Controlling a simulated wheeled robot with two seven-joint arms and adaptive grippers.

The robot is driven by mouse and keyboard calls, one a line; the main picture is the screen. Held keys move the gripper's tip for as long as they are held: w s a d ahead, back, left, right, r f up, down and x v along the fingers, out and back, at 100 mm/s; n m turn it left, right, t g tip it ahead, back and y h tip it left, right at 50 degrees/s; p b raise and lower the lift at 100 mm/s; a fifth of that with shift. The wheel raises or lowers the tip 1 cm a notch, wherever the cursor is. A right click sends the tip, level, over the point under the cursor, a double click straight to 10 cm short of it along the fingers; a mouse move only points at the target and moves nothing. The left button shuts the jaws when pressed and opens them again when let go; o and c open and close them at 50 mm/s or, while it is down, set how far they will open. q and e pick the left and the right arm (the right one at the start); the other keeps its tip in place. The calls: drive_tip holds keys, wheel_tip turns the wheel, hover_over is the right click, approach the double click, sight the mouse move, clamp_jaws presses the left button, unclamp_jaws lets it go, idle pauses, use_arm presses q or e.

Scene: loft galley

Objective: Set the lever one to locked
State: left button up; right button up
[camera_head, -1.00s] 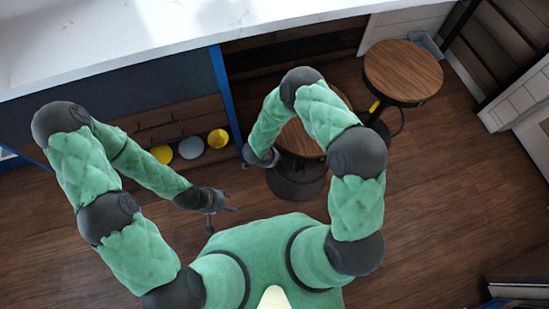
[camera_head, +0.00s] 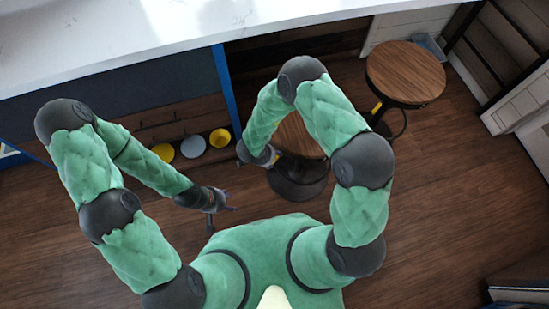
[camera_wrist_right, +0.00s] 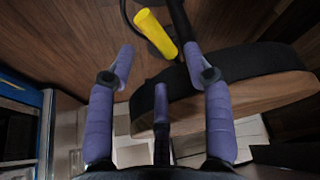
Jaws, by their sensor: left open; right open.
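A yellow handle (camera_wrist_right: 155,33) lies beyond my right fingertips in the right wrist view, beside a black post. A small yellow piece (camera_head: 376,107) by the right stool also shows in the head view; I cannot tell if it is the same part. No label or lock mark is readable, so I cannot tell which part is lever one or how it is set. My right gripper (camera_wrist_right: 160,58) is open and empty, apart from the yellow handle. It is near the nearer stool in the head view (camera_head: 267,157). My left gripper (camera_head: 220,200) is open and empty above the floor.
The nearer stool (camera_head: 297,135) has a round wooden seat, partly hidden by my right arm. Another stool (camera_head: 405,70) stands to its right. A white counter (camera_head: 150,35) runs across the back, with yellow and grey bowls (camera_head: 192,147) below.

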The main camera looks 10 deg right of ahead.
drive_tip(key=shift+v, duration=1.05)
